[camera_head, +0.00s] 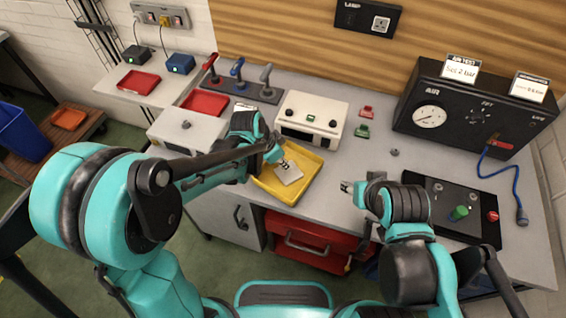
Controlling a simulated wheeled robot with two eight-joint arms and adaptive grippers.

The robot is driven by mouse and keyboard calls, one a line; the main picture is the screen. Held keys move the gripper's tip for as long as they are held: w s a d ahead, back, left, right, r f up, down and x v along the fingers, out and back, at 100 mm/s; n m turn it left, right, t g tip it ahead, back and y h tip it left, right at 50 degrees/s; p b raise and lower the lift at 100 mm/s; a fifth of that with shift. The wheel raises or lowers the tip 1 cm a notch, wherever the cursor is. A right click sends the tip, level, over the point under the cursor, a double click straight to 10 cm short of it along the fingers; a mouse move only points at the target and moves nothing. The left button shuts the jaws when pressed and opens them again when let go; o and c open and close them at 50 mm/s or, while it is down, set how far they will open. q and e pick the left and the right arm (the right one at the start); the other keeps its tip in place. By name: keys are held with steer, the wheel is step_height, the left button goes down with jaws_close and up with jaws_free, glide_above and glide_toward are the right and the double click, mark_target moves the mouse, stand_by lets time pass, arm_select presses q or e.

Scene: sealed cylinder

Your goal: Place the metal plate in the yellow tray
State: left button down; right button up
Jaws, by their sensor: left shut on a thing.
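The yellow tray (305,188) lies on the grey workbench, near its front edge at the picture's middle. The metal plate (289,173) is a small light-grey square piece, seen over the inside of the tray. My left gripper (284,164) is shut on the plate at its upper edge, above the tray. I cannot tell whether the plate touches the tray floor. My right gripper (347,187) is to the right of the tray, over the bench front; its fingers are too small to read. No plate shows at it.
A cream box (311,115) stands behind the tray. The black gauge panel (465,108) is at the back right, with a black control box (453,209) in front. Red trays (205,103) lie to the left. A red drawer (306,243) is below the bench.

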arm_select(q)
steer(key=c, duration=1.6)
jaws_free()
steer(key=shift+r, duration=0.15)
steer(key=p+v, duration=0.4)
steer(key=v, duration=0.7)
steer(key=s+a+r+n+t+y, duration=0.1)
steer(key=s+a+n, duration=0.2)
steer(key=s+a, duration=0.1)
steer(key=s+a+r+n+t+y, duration=0.1)
steer(key=s+a+r+n+t, duration=0.1)
steer(key=s+a+n, duration=0.2)
steer(key=s+a+r+n+t+y, duration=0.1)
steer(key=s+a+n, duration=0.3)
steer(key=a, duration=0.1)
steer(key=shift+a+r+t+y, duration=0.25)
steer(key=shift+r+t+y, duration=0.05)
steer(key=shift+r+t, duration=0.1)
